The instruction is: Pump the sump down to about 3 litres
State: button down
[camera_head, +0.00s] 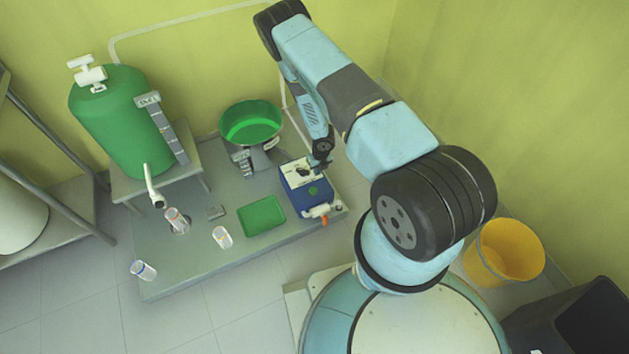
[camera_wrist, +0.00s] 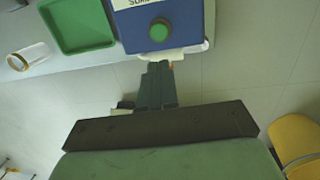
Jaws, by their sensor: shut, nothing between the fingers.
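A blue box (camera_head: 306,190) with a white labelled top and a round green button stands on the low grey platform. The box (camera_wrist: 188,20) and its green button (camera_wrist: 158,30) also show in the wrist view, the label cut off by the top edge. My gripper (camera_wrist: 157,68) is shut and empty, its tips just short of the box's button side in that picture. In the head view my gripper (camera_head: 318,163) is over the box's white top; its height is hard to tell. A round green basin (camera_head: 250,122), possibly the sump, stands behind; its level cannot be read.
A green tank (camera_head: 112,115) with a white tap and side scale stands at the left. A green tray (camera_head: 262,216) and several clear beakers (camera_head: 222,237) stand in front. A yellow bucket (camera_head: 506,251) is at the right. A shelf frame stands far left.

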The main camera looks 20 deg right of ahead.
aim_at(313, 189)
jog(key=f, duration=0.9)
jog(key=a+f, duration=0.1)
jog(key=f, duration=0.3)
jog(key=shift+w+a+f, duration=0.1)
jog(key=shift+w+f, duration=0.2)
jog(key=shift+w, duration=0.1)
